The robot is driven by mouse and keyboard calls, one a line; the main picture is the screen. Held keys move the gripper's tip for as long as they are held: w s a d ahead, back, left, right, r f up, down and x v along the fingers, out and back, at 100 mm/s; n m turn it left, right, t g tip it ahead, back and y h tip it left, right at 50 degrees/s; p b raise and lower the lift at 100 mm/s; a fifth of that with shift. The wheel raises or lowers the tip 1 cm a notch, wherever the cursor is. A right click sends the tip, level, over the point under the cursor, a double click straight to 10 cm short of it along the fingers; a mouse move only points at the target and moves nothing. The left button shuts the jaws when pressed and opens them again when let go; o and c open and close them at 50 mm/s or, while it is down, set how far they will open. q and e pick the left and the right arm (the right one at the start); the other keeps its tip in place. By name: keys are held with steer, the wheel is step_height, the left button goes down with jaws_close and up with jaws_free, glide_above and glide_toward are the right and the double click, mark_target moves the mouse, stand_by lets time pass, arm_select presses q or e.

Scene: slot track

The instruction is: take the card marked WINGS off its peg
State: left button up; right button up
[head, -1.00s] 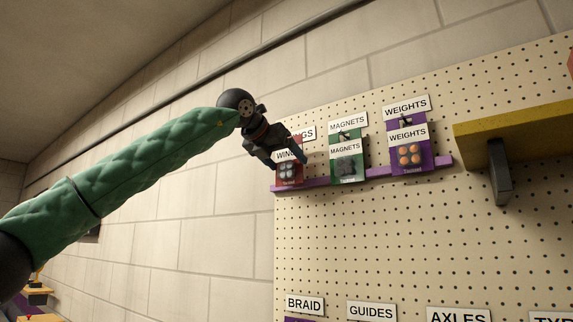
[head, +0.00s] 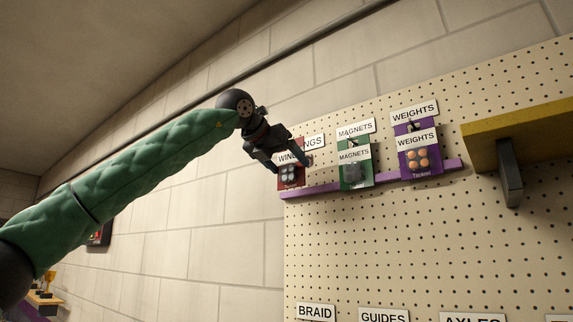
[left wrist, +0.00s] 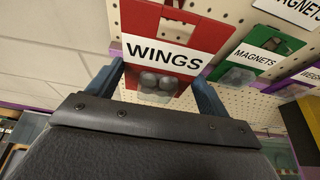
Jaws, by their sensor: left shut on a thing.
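The WINGS card (head: 291,176) is red with a white label and grey round items, at the left end of the row on the pegboard. It also shows in the left wrist view (left wrist: 193,28), its hang hole near the top. My left gripper (head: 291,163) is shut on this card, with a blue-grey finger at each side of it (left wrist: 162,82). A wall label ending in "NGS" (head: 315,142) is partly hidden behind the gripper. The peg itself is hidden in the head view, so I cannot tell whether the card is still on it. My right gripper is not in view.
The green MAGNETS card (head: 354,172) and the purple WEIGHTS card (head: 418,159) hang to the right. A purple rail (head: 385,181) runs below the cards. A yellow shelf (head: 520,133) with a dark bracket juts out farther right.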

arm_select(q)
steer(key=shift+s+a+f+b, duration=0.15)
steer(key=shift+s+a+b, duration=0.25)
steer(key=shift+s+b, duration=0.15)
steer(key=s+a+b, duration=0.1)
steer(key=s, duration=0.1)
steer(key=s+a+b, duration=0.1)
steer(key=shift+s+a, duration=0.35)
steer(key=shift+s, duration=0.05)
stand_by(0.5)
